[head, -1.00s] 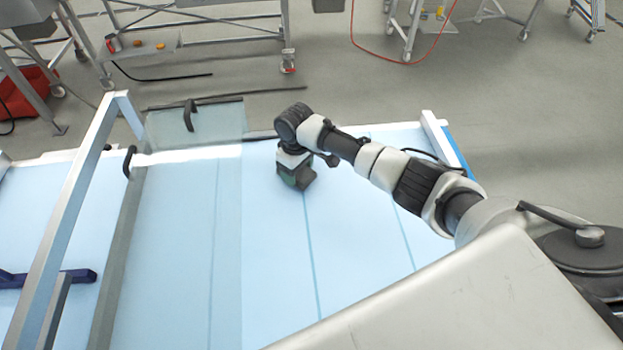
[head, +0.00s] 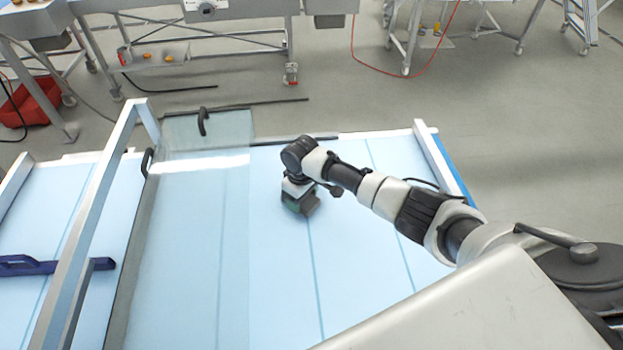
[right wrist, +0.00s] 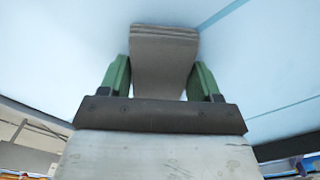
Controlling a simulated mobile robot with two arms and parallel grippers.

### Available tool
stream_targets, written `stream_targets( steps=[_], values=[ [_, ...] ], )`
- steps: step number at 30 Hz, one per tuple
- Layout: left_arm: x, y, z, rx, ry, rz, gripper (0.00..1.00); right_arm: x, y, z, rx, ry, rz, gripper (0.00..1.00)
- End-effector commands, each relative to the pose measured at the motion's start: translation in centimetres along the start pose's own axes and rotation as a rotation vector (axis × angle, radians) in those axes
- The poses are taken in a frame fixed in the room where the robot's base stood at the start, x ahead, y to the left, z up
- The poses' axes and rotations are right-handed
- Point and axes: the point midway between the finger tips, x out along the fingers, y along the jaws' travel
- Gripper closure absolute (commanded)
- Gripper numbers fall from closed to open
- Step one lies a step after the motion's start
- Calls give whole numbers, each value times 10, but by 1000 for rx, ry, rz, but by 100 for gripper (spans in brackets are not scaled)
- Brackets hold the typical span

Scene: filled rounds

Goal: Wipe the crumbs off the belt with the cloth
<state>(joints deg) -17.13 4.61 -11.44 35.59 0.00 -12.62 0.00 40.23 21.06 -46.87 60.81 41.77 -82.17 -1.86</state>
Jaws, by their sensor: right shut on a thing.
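The light blue belt (head: 370,265) fills the front of the head view, with thin darker lines across it. My right gripper (head: 302,208) is low over the belt, near its far edge. In the right wrist view the green fingers of my right gripper (right wrist: 160,80) are shut on a folded grey cloth (right wrist: 163,58), which sticks out past the fingertips. I cannot tell whether the cloth touches the belt. I can make out no crumbs on the belt in either view. My left gripper is not in view.
A clear guard panel with a black handle (head: 203,122) stands left of my right gripper. A metal frame bar (head: 85,225) crosses the left side. A dark blue bar (head: 40,266) lies at far left. A white rail (head: 428,150) edges the belt's right end.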

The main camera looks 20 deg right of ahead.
Motion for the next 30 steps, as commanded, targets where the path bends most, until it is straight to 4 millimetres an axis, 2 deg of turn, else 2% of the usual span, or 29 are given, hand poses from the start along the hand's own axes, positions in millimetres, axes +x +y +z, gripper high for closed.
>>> stream_targets(
  steps=[1,3,16,24,30],
  values=[
    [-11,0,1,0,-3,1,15,-8,1,0,1,0,-1,59],
    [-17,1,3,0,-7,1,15,-26,2,0,1,2,3,59],
    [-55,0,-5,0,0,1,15,-62,7,2,7,0,1,59],
    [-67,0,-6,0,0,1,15,-80,12,0,9,1,1,59],
    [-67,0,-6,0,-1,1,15,-80,12,0,10,0,1,59]
  ],
)
